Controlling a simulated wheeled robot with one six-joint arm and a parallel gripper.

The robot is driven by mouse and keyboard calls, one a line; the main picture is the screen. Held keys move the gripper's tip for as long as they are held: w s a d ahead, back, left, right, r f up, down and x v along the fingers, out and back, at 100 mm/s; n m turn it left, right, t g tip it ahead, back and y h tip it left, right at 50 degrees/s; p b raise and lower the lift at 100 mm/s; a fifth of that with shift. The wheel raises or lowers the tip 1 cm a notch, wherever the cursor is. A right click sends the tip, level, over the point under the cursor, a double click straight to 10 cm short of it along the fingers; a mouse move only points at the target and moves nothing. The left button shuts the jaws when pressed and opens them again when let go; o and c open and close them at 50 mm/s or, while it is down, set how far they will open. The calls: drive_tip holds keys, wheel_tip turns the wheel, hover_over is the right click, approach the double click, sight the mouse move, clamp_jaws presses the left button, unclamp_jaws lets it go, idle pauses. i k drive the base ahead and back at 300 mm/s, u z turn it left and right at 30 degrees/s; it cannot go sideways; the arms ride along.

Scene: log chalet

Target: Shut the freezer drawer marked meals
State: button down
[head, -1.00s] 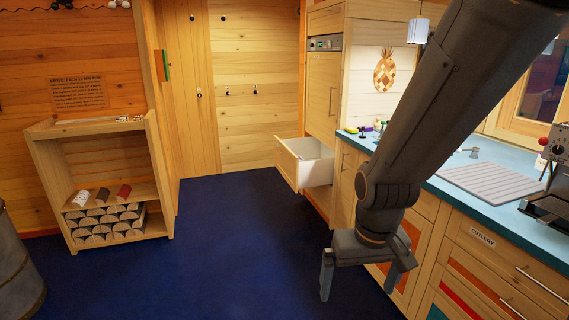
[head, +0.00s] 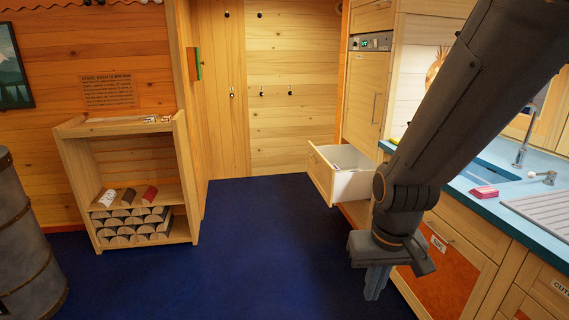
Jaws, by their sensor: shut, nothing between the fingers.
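An open drawer (head: 321,176) with a wooden front and white inside sticks out low from the tall wooden fridge-freezer cabinet (head: 360,98) at the back. Something pale lies in it. No meals label can be read on it from here. My gripper (head: 374,284) points down in front of the counter, nearer to me than the drawer and well apart from it. Its fingers are together and hold nothing. My arm hides part of the counter and of the cabinet's lower right side.
A blue-topped counter (head: 485,205) with a sink and drawers runs along the right. A wooden shelf with logs (head: 187,190) stands at the left, a metal barrel (head: 25,240) at the far left. The blue floor (head: 245,255) between is clear.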

sight(346, 186)
drive_tip(key=u, duration=0.05)
drive_tip(key=i, duration=3.85)
drive_tip(key=z, duration=0.35)
